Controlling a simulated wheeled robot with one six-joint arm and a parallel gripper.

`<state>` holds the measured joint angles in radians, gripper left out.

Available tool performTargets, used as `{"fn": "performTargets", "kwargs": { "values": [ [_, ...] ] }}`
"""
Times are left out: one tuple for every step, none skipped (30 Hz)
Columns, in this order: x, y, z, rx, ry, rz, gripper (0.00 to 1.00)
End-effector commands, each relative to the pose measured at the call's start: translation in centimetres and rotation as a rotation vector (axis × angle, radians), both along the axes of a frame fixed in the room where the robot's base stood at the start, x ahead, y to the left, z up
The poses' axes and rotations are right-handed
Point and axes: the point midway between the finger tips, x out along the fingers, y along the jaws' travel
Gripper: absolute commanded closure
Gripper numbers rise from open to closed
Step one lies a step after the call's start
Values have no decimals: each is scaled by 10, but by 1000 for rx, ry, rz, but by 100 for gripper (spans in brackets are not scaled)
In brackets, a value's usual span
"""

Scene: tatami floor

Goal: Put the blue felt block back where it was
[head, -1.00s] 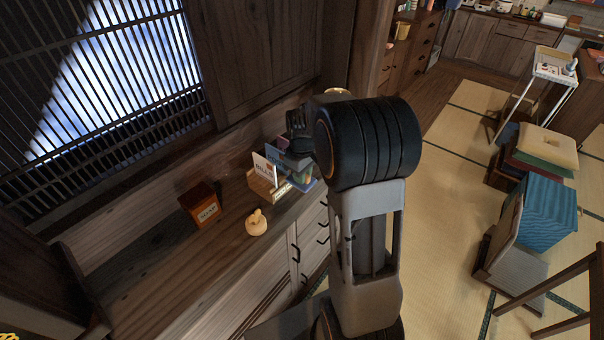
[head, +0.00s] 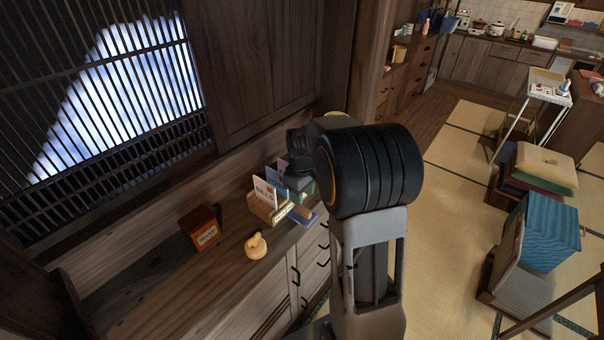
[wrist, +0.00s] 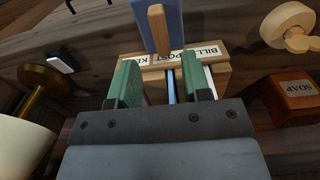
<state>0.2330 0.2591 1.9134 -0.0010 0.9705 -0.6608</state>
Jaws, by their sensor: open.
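A blue block (head: 309,221) with a wooden bar on top, which looks like the blue felt block, lies on the cabinet top beside the wooden letter box (head: 262,212). In the wrist view, this blue block (wrist: 172,38) with its wooden bar (wrist: 157,28) shows at the top, beyond the box labelled "BILL POST" (wrist: 192,52). My gripper (wrist: 160,82) is open, with its two green-faced fingers apart over the letter box. A thin blue edge shows between them; I cannot tell whether they touch anything. In the head view my arm partly hides my gripper (head: 302,182).
The wooden top (head: 165,285) also holds a soap box (head: 200,229) and a pale wooden figure (head: 256,246). Upright cards (head: 264,192) stand in the letter box. A slatted window (head: 110,90) and wall are behind. A brass stand (wrist: 42,82) is left in the wrist view.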

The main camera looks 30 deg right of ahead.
Motion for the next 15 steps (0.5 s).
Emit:
{"fn": "performTargets", "kwargs": {
  "values": [
    [1, 0, 9, -2, -6, 0, 56],
    [1, 0, 15, -2, -8, 0, 56],
    [1, 0, 23, -2, -8, 0, 56],
    [1, 0, 29, -2, -6, 0, 56],
    [1, 0, 36, -2, -8, 0, 56],
    [1, 0, 44, -2, -8, 0, 56],
    [1, 0, 50, -2, -6, 0, 56],
    [1, 0, 56, -2, -6, 0, 56],
    [1, 0, 63, -2, -6, 0, 56],
    [1, 0, 69, -2, -6, 0, 56],
    [1, 0, 74, -2, -6, 0, 56],
    [0, 0, 80, -1, -4, 0, 56],
    [0, 0, 84, -1, -5, 0, 56],
    [1, 0, 88, -1, -4, 0, 56],
    [1, 0, 93, -1, -4, 0, 56]
  ]
}}
